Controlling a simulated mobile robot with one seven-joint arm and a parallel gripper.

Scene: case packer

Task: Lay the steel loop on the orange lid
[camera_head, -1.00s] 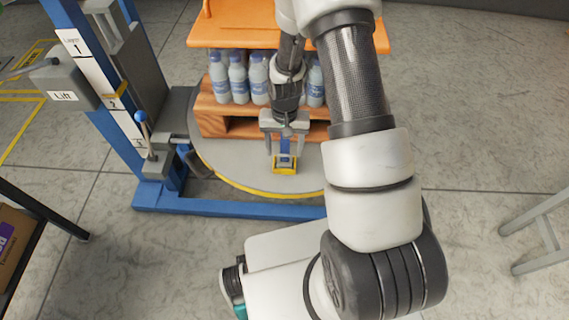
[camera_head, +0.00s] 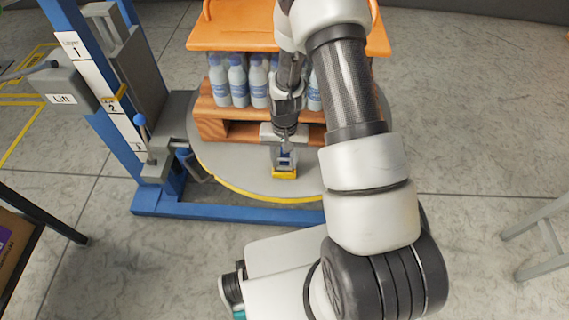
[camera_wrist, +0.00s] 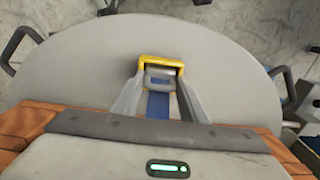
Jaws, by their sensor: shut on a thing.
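My gripper (camera_head: 284,160) points down over the near part of the round grey platform. In the wrist view its two grey fingers (camera_wrist: 160,85) are shut on a small piece with a grey steel loop (camera_wrist: 160,78). A yellow bracket (camera_wrist: 161,61) frames the loop's far side, and a blue strip (camera_wrist: 158,104) runs from it back between the fingers. The yellow end also shows below the fingers in the head view (camera_head: 284,174). The orange lid (camera_head: 230,36) lies flat over the bottles behind the gripper. My arm hides part of its right side.
Several bottles (camera_head: 237,82) stand on a wooden pallet (camera_head: 213,118) under the lid. The blue lift column (camera_head: 85,70) with levers stands left of the round platform (camera_head: 235,172). A dark-framed stand is at lower left, a grey frame (camera_head: 545,240) at right.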

